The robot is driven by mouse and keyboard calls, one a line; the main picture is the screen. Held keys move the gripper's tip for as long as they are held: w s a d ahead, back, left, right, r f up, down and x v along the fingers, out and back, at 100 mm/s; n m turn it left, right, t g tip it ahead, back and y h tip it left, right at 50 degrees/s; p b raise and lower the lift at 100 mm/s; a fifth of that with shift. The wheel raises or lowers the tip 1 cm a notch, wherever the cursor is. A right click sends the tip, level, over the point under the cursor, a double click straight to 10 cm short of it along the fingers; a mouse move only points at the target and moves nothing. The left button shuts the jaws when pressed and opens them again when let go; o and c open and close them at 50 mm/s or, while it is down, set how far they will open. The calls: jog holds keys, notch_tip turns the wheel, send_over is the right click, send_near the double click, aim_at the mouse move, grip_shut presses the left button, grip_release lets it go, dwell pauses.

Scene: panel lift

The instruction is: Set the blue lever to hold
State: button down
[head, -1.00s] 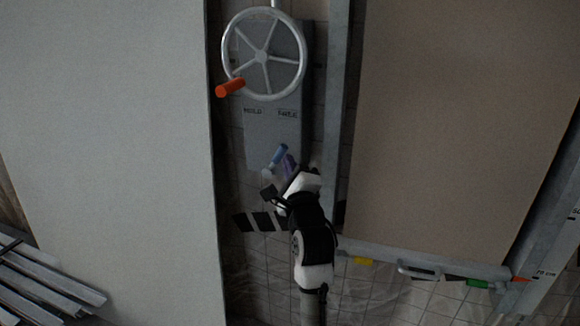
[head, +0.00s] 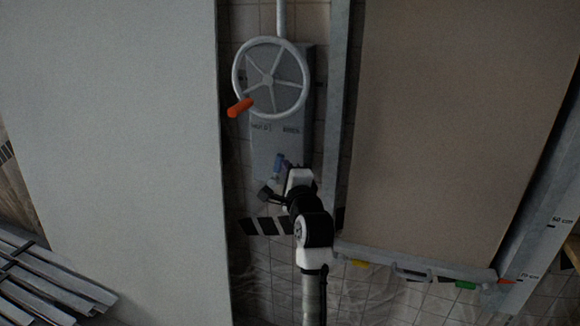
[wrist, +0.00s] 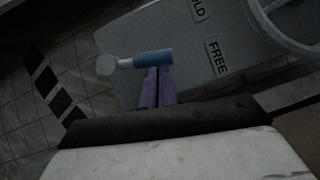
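The blue lever (head: 279,160) is on the lower part of the grey wall box (head: 285,142). In the wrist view its blue grip (wrist: 152,57) points from a pale round pivot (wrist: 106,65) toward the label side, closer to FREE (wrist: 216,58) than to HOLD (wrist: 198,9). In the head view it leans slightly right of upright. My gripper (wrist: 156,74) has its purple fingers close together, with their tips right at the blue grip. They look shut and beside the grip, not around it. Contact is not certain. In the head view my wrist hides the fingertips.
A handwheel (head: 270,78) with an orange knob (head: 240,107) is above the lever. A large pale panel (head: 110,150) stands left, and a brown panel (head: 440,130) in a metal frame stands right. Metal strips (head: 50,285) lie at lower left.

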aim_at(278, 162)
jog(key=a+r+n+g+p, duration=0.1)
jog(key=p, duration=0.1)
jog(key=a+r+n+g+p, duration=0.1)
jog(key=n+p, duration=0.1)
jog(key=shift+w+a+p, duration=0.15)
jog(key=shift+w+p, duration=0.2)
jog(key=shift+w, duration=0.05)
jog(key=shift+w+a+f+h+p, duration=0.15)
jog(key=shift+w+a+p, duration=0.1)
jog(key=shift+a+p, duration=0.4)
jog(key=shift+w+a+f+h+p, duration=0.1)
jog(key=shift+w+a+h+p, duration=0.1)
jog(key=shift+a+p, duration=0.4)
jog(key=shift+a+r, duration=0.1)
jog(key=shift+a, duration=0.1)
